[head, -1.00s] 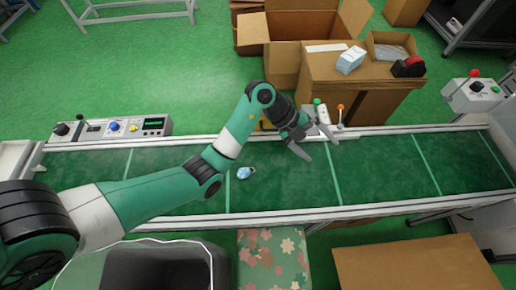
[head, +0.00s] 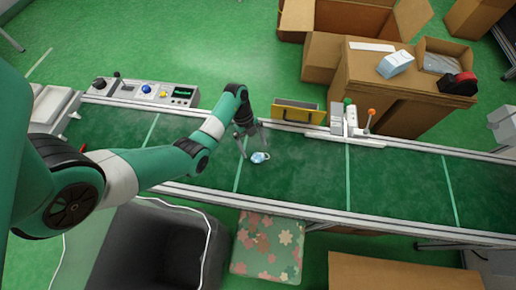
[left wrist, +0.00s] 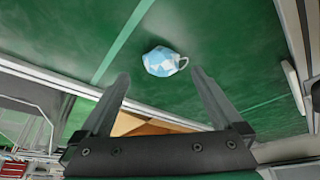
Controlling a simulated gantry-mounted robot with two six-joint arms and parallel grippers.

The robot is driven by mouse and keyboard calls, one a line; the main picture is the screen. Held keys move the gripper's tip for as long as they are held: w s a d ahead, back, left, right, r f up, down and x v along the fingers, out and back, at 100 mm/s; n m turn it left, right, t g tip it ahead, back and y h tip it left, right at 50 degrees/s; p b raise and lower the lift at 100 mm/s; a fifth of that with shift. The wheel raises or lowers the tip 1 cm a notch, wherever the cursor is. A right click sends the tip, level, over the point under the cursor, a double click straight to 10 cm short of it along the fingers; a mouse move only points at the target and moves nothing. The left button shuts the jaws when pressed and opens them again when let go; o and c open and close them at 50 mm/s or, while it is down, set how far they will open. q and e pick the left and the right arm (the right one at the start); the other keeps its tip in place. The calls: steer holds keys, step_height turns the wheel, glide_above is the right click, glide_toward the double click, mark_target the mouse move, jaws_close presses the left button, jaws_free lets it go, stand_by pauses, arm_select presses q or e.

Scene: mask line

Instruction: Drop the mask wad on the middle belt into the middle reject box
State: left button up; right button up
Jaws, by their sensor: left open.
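The mask wad (head: 260,158), a small crumpled light-blue and white mask, lies on the green belt (head: 305,178). It also shows in the left wrist view (left wrist: 160,62), just beyond the fingertips and between their lines. My left gripper (head: 252,148) is open and empty, its fingers beside and above the wad; whether they touch it I cannot tell. The two spread fingers fill the lower middle of the left wrist view (left wrist: 161,78). A yellow-rimmed box (head: 298,112) stands at the belt's far edge; I cannot tell if it is the middle reject box. My right gripper is not in view.
A control panel (head: 146,92) sits on the far rail at left. A sensor post with a green cap and an orange-knobbed lever (head: 370,120) stands right of the yellow-rimmed box. A dark bin (head: 160,240) and a flowered seat (head: 268,246) are on the near side. The belt rightward is clear.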

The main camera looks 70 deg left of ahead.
mark_target(257, 154)
arm_select(q)
steer(key=b+x, duration=0.4)
steer(key=x, duration=0.1)
steer(key=shift+a+f, duration=0.1)
steer(key=shift+w, duration=0.1)
